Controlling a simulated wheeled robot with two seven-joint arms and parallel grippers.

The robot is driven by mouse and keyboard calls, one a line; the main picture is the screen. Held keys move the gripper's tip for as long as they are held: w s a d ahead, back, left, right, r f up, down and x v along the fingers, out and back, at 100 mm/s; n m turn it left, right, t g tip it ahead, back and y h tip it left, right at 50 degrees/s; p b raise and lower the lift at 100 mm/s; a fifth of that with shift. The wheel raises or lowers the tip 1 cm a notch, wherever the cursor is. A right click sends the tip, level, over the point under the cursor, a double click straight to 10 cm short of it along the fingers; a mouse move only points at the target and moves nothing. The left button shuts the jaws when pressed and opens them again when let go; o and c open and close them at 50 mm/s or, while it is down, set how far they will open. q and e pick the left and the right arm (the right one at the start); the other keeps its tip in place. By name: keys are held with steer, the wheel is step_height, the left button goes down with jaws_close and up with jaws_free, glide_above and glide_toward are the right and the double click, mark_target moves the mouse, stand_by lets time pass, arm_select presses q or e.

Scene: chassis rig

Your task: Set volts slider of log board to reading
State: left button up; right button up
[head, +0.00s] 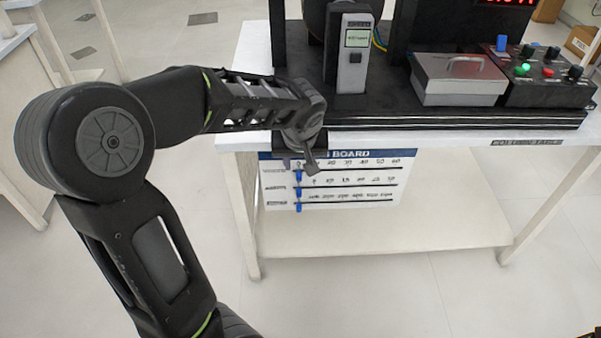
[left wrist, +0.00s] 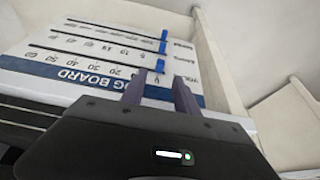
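The log board (head: 350,196) hangs below the front edge of the bench, with three slider rows and a blue header. The top-row slider (head: 298,174), beside the partly visible volts label, is blue and sits at the left, low end of its scale. In the left wrist view the board (left wrist: 95,62) appears upside down, and this slider (left wrist: 160,66) lies just beyond my fingertips. My left gripper (head: 309,166) is in front of the board's upper left. In the wrist view its two fingers (left wrist: 158,88) are apart with nothing held. My right gripper is not in view.
The bench (head: 450,143) carries a grey handheld meter (head: 355,55) with a small greenish screen, a metal lidded box (head: 458,80) and a control box (head: 550,75) with knobs and lit buttons. A red digital display (head: 508,2) is cut off at the top. A lower shelf (head: 400,243) is clear.

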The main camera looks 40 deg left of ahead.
mark_target(299, 174)
arm_select(q)
steer(key=b+x, duration=0.1)
steer(key=x, duration=0.5)
steer(key=shift+w+f, duration=0.1)
steer(key=shift+f, duration=0.3)
steer(key=shift+c, duration=0.6)
jaws_close()
stand_by(0.4)
